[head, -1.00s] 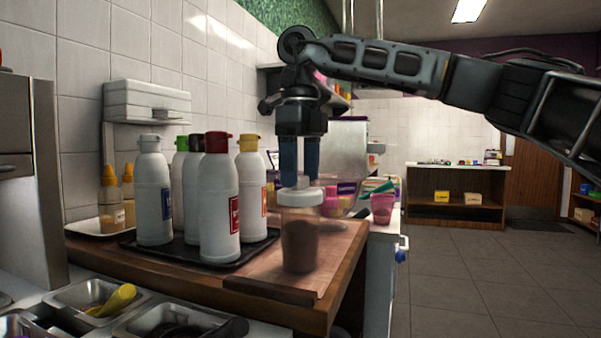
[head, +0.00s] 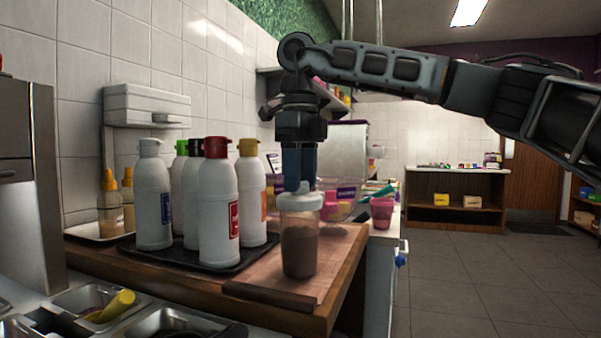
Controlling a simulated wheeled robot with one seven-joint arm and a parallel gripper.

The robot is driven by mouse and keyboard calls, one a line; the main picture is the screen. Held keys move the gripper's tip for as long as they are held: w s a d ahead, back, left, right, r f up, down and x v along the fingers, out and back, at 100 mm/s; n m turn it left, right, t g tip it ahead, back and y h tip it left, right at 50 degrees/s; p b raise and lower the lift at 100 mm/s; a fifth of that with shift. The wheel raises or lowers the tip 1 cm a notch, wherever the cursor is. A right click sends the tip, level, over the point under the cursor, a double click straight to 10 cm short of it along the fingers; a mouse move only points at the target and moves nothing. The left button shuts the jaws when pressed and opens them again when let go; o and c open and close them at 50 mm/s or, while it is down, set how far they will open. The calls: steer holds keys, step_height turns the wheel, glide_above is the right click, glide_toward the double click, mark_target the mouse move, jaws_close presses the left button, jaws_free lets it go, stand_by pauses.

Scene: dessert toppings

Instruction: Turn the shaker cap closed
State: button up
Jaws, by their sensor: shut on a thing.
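The shaker (head: 299,250) is a clear cylinder with brown powder inside. It stands upright on a wooden board near the counter's front right edge. Its white cap (head: 300,201) sits on top, with a small raised part in the middle. My gripper (head: 300,187) points straight down from above with its blue fingers shut on the cap's raised part. The fingers hide most of that raised part, and I cannot tell the cap's exact turn from this view.
Several squeeze bottles (head: 218,212) stand on a black tray (head: 200,263) just left of the shaker. A pink cup (head: 381,212) and tubs are behind it at the right. Metal topping bins (head: 165,322) are at the front left. The wooden board (head: 262,277) has bare room around the shaker.

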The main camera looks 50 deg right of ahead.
steer(key=shift+m, duration=0.3)
steer(key=o, duration=1.1)
steer(key=shift+c, duration=0.2)
step_height(320, 180, up, 8)
steer(key=shift+f+p, duration=0.1)
steer(key=shift+p, duration=0.95)
